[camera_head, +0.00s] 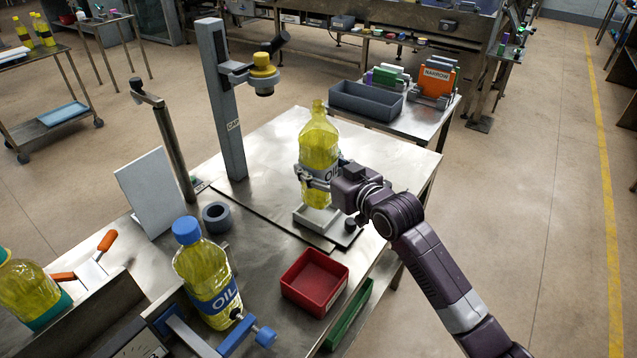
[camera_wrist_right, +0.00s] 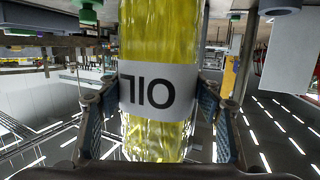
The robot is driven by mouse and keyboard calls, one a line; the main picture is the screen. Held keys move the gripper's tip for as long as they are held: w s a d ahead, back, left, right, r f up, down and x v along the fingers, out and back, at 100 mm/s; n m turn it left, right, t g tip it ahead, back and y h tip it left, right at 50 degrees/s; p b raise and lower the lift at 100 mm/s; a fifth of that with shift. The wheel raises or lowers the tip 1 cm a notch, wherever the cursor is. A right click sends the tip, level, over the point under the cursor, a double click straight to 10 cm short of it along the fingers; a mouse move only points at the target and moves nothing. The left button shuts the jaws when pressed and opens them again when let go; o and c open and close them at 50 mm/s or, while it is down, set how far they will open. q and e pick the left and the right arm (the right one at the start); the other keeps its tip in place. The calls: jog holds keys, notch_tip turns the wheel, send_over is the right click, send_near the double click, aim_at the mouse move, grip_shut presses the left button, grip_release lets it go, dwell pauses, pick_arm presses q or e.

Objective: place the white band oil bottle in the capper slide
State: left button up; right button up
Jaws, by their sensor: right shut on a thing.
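The white band oil bottle (camera_head: 319,140) is clear, filled with yellow oil, uncapped and upright. Its white OIL band (camera_wrist_right: 158,91) appears upside down in the wrist view. My right gripper (camera_head: 318,178) is shut around the bottle at the band, with a finger on each side in the wrist view (camera_wrist_right: 160,115). The light grey capper slide (camera_head: 306,219) is on a dark plate at the table's right side. The bottle's base is over or in the slide; I cannot tell whether it touches. My left gripper is out of view.
The capper column (camera_head: 220,100), with its yellow head (camera_head: 264,77), stands behind left. A red tray (camera_head: 315,282) sits in front of the slide. A blue-capped oil bottle (camera_head: 207,275), a grey ring (camera_head: 217,217) and a white panel (camera_head: 153,196) are to the left.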

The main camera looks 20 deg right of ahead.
jog(key=shift+f, duration=0.4)
notch_tip(320, 180, down, 4)
jog(key=shift+f, duration=0.1)
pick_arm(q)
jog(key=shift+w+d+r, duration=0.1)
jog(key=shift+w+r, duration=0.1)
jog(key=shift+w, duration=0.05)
pick_arm(e)
jog(key=shift+f, duration=0.2)
jog(key=o, duration=2)
jog(key=shift+s+f, duration=0.1)
jog(key=shift+f, duration=0.05)
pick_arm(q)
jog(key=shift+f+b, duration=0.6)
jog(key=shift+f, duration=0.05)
pick_arm(e)
jog(key=v, duration=1.2)
